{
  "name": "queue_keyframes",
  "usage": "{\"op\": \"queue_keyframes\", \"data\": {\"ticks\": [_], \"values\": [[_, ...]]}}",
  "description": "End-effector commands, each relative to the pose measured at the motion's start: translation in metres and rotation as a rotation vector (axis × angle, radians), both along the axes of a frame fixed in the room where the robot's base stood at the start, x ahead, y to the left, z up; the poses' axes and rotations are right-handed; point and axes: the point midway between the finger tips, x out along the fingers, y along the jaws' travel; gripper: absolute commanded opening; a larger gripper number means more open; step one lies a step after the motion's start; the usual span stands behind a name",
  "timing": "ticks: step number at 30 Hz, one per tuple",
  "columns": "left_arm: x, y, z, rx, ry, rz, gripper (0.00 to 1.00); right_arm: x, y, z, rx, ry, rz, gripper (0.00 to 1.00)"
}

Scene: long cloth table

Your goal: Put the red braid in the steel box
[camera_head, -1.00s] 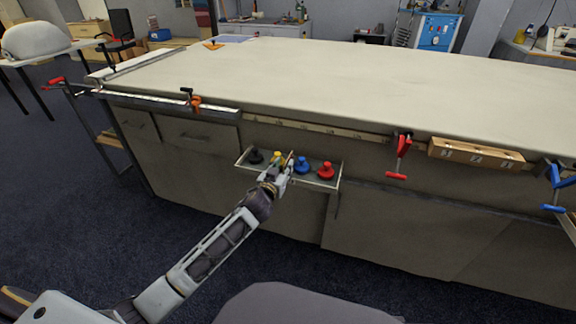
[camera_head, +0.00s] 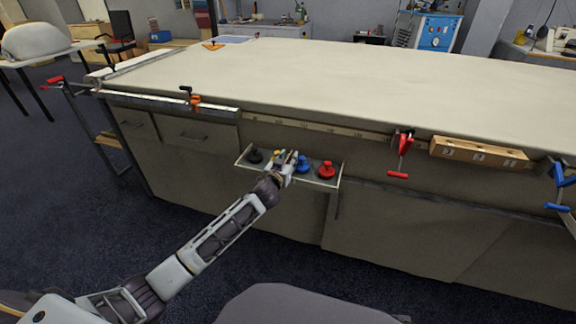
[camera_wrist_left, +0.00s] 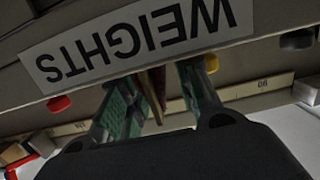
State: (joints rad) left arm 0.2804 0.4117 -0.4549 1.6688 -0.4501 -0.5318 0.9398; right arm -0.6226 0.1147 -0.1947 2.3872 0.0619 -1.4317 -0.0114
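My left gripper (camera_head: 286,160) is over the small tray on the table's front, among the weights. In the left wrist view its two green-padded fingers (camera_wrist_left: 162,100) are apart. A thin reddish-brown strip (camera_wrist_left: 156,90) shows between them, nearer the left finger. I cannot tell if this is the red braid, or whether a finger touches it. I cannot make out a steel box in either view. My right gripper is out of view.
The metal-edged tray (camera_head: 316,182) holds a black weight (camera_head: 254,156), a blue weight (camera_head: 302,166) and a red weight (camera_head: 326,171); a yellow weight (camera_wrist_left: 176,105) is partly hidden. A WEIGHTS label (camera_wrist_left: 130,42) and a red clamp (camera_head: 400,155) are nearby. The tabletop (camera_head: 330,85) is mostly clear.

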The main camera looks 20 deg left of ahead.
Motion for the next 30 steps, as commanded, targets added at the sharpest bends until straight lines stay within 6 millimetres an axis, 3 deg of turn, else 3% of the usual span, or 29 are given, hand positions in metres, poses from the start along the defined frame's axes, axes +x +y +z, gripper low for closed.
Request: {"op": "queue_keyframes", "data": {"ticks": [14,22,30], "values": [[0.0007,0.0001,0.0006,0.000,-0.001,0.000,0.32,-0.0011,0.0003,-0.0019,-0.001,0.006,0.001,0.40],[0.0006,0.0001,0.0005,0.000,-0.001,0.000,0.00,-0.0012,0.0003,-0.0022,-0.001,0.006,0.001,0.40],[0.0007,0.0001,0.0013,0.000,-0.002,0.000,0.00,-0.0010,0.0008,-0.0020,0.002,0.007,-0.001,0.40]]}}
